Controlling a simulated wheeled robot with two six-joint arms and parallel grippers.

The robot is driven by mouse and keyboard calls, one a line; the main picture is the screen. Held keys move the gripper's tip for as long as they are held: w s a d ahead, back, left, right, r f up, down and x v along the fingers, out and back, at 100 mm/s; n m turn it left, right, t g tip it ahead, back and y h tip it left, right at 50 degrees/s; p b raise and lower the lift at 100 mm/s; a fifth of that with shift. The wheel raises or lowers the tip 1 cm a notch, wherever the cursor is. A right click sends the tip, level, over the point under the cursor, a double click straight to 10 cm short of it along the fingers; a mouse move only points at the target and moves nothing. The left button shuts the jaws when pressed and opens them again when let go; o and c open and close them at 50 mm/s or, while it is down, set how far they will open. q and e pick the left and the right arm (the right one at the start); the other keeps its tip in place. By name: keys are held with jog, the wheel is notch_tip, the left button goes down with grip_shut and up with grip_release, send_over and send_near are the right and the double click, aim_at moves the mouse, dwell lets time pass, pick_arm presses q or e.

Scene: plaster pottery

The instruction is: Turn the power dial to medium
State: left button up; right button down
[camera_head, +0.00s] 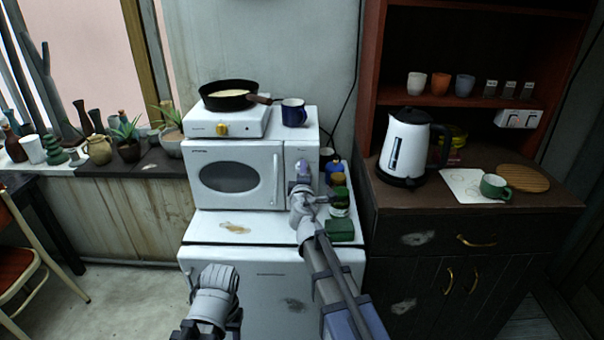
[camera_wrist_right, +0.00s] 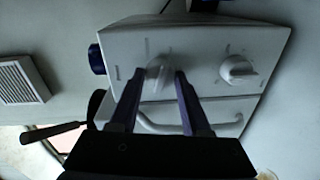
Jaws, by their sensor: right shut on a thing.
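The white microwave (camera_head: 238,176) stands on a white cabinet, its control panel on the right side of its front. In the right wrist view the panel shows turned sideways, with two round white dials. My right gripper (camera_wrist_right: 157,82) has its two dark fingers on either side of the upper dial (camera_wrist_right: 157,70), shut on it. The lower dial (camera_wrist_right: 237,70) is free, to the right in that view. The panel's markings are too small to read. In the head view my right gripper (camera_head: 301,178) partly hides the panel. My left arm is low in front of the cabinet; its fingers cannot be made out.
Jars and a green box (camera_head: 340,230) stand close at the right. A kettle (camera_head: 404,150) is on the wooden counter.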

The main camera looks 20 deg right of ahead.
jog(key=shift+m, duration=1)
jog(key=shift+c, duration=1.8)
grip_release()
jog(key=shift+s, duration=0.1)
jog(key=v, duration=0.7)
jog(key=shift+s, duration=0.35)
